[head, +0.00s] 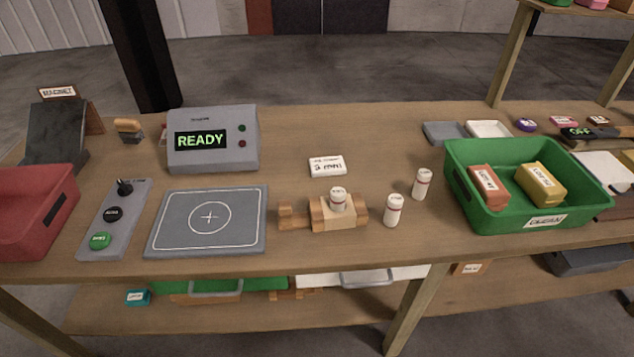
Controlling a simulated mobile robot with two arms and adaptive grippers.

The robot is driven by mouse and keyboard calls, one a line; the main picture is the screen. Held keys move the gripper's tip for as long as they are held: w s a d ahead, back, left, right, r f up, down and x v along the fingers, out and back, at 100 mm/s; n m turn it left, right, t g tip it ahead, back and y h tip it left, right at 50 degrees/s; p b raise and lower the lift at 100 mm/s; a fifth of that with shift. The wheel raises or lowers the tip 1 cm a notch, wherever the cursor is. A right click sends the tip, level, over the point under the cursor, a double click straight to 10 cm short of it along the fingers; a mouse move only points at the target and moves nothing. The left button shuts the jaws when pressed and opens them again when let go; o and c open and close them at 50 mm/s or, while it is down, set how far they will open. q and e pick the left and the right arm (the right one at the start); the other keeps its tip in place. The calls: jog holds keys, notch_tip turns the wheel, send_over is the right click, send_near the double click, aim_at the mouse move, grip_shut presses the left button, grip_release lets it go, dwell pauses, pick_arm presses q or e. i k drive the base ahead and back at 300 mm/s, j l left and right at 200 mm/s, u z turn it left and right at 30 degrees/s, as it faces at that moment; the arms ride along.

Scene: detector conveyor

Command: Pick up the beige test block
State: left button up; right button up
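No block in the head view is plainly marked as the beige test block. The closest in colour is a pale tan block (328,222) among darker wooden pieces in the middle of the table, with a white bottle (338,198) on or in front of it; I cannot tell which. A mustard-yellow labelled block (543,184) lies in the green bin (488,218) on the right, beside an orange-red labelled block (484,186). Neither of my grippers is in view.
White bottles stand right of the wooden pieces (394,210) (422,184). A grey pad (165,243) with a cross mark, a READY display box (213,160), a button panel (124,208) and a red bin (32,215) are left. A card (327,166) lies behind.

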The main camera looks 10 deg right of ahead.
aim_at(320, 217)
jog(key=l+u, duration=0.25)
jog(key=l, duration=0.4)
jog(key=k+l+u, duration=0.1)
jog(key=l+u, duration=0.15)
jog(key=l, duration=0.4)
